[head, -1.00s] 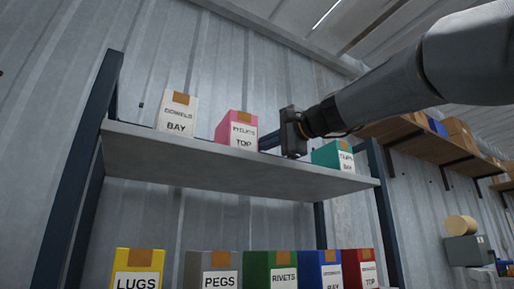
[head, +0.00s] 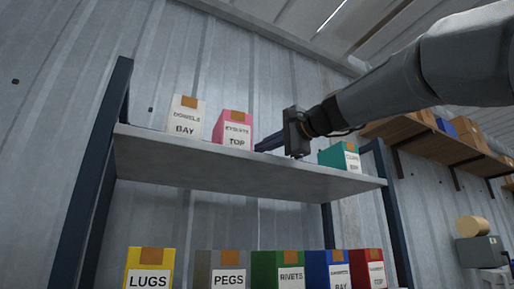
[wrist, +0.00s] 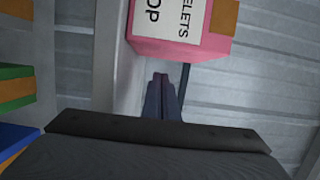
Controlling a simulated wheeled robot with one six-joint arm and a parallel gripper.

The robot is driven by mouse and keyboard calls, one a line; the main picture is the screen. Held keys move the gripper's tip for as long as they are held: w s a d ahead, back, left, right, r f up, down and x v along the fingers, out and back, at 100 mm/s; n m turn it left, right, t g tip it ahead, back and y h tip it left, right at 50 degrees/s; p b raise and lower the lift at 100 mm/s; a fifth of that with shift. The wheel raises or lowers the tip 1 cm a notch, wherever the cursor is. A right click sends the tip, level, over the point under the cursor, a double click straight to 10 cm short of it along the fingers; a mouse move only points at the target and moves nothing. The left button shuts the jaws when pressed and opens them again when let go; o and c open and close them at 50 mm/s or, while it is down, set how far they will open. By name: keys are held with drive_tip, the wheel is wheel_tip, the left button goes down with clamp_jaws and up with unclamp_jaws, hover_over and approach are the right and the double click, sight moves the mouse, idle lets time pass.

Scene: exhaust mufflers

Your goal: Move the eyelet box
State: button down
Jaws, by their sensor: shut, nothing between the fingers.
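The eyelet box is pink with a white label reading EYELETS TOP (head: 232,131). It stands upright on the upper grey shelf (head: 250,176), just right of the white dowels box (head: 186,118) with a narrow gap. My gripper (head: 257,146) is shut and empty, its dark fingers pointing left at the pink box's right side. In the wrist view the closed fingertips (wrist: 160,77) sit right by the pink box's near face (wrist: 178,48). I cannot tell whether they touch it.
A teal box (head: 340,157) stands to the right on the same shelf, near the post. A lower row holds boxes labelled LUGS (head: 149,268), PEGS (head: 228,268) and RIVETS (head: 290,268), plus blue and red ones. Clear shelf lies between pink and teal.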

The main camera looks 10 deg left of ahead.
drive_tip(key=shift+w+d+b, duration=0.25)
drive_tip(key=shift+d+b, duration=0.1)
drive_tip(key=shift+d, duration=0.65)
drive_tip(key=b+v, duration=0.3)
drive_tip(key=v, duration=0.6)
drive_tip(key=shift+s+b, duration=0.25)
drive_tip(key=shift+b, duration=0.05)
